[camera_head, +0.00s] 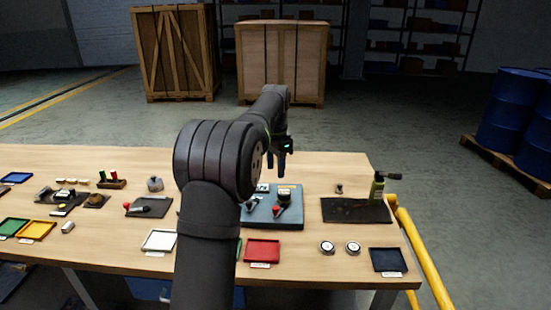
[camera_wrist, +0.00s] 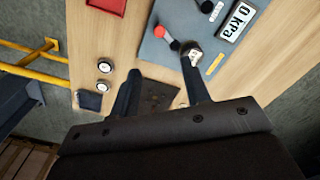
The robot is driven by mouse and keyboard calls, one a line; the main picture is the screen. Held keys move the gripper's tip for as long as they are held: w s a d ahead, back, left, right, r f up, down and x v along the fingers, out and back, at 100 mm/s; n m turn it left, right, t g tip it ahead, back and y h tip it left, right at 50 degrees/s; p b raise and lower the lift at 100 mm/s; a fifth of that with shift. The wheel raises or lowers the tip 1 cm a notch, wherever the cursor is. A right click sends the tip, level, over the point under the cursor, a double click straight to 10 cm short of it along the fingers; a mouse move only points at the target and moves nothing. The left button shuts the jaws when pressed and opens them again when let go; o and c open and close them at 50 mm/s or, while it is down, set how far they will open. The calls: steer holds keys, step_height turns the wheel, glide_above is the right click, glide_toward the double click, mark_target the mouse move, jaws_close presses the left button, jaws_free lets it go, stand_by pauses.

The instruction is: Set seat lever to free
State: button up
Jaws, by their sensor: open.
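A grey-blue panel (camera_head: 259,220) stands on the table, partly hidden by my arm. In the wrist view the panel (camera_wrist: 180,15) shows the red knob (camera_wrist: 159,31), a second small lever (camera_wrist: 207,6) and a display reading 0 kPa (camera_wrist: 237,21). No label shows which lever is the seat lever. My gripper (camera_head: 276,166) is above the panel's far side, open and empty. In the wrist view its fingers (camera_wrist: 160,70) are apart, one overlapping a pale-topped round part (camera_wrist: 195,54).
A red tray (camera_head: 263,250) and two round gauges (camera_head: 340,248) are in front. Another red-knobbed lever (camera_head: 127,206) is at left. Yellow rails (camera_head: 420,250) stand beyond the right edge.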

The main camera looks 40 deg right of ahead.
mark_target(277, 207)
steer(key=shift+r, duration=1.35)
steer(key=shift+f, duration=0.15)
step_height(277, 207, down, 17)
steer(key=shift+f, duration=0.15)
steer(key=shift+f, duration=0.2)
steer(key=shift+s+d+r+n, duration=0.1)
steer(key=shift+s+r+n, duration=0.1)
steer(key=shift+n, duration=0.2)
steer(key=shift+s+d+n, duration=0.2)
steer(key=shift+s+n, duration=0.2)
steer(key=shift+n, duration=0.7)
stand_by(0.8)
